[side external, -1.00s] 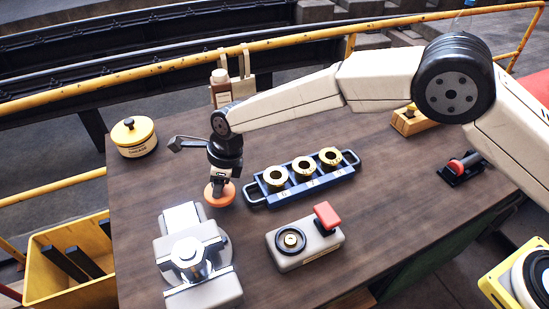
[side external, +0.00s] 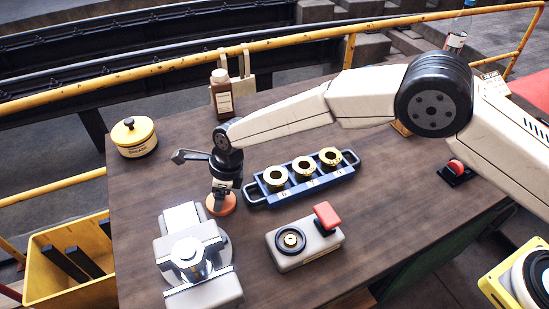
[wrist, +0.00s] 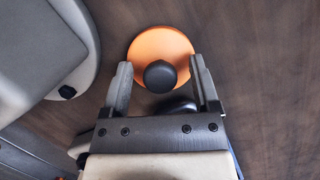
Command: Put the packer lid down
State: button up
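The packer lid appears as an orange disc (side external: 221,204) with a black knob (wrist: 160,76). It looks flat on the wooden table, just beyond the grey vise-like device at the left. My gripper (side external: 223,186) points down directly over the lid. In the wrist view its two fingers (wrist: 162,78) stand on either side of the knob, with a visible gap on both sides, so it looks open. In the side view the wrist hides most of the knob.
Close by stand the grey vise-like device (side external: 190,254), a blue tray (side external: 317,181) with brass rings, and a grey box with a red part (side external: 303,246). A yellow pot (side external: 134,140) and brown bottle (side external: 221,95) stand behind. Bare table lies between.

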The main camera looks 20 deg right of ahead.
aim_at(235, 199)
jog(key=shift+r, duration=0.1)
jog(key=v, duration=1.2)
dwell(0.4)
jog(key=shift+r, duration=0.1)
dwell(0.4)
jog(key=s+d+r+n+t+h, duration=0.1)
jog(key=s+d+n, duration=0.1)
jog(key=d+n, duration=0.65)
jog(key=s+d+n+h, duration=0.1)
jog(key=s+d+n, duration=0.2)
jog(key=d, duration=1)
jog(key=s+d+f+n+h, duration=0.1)
jog(key=s+d+n, duration=1)
jog(key=s+d, duration=0.3)
jog(key=shift+s+d+f, duration=0.2)
jog(key=shift+s+f, duration=0.15)
jog(key=shift+f, duration=0.05)
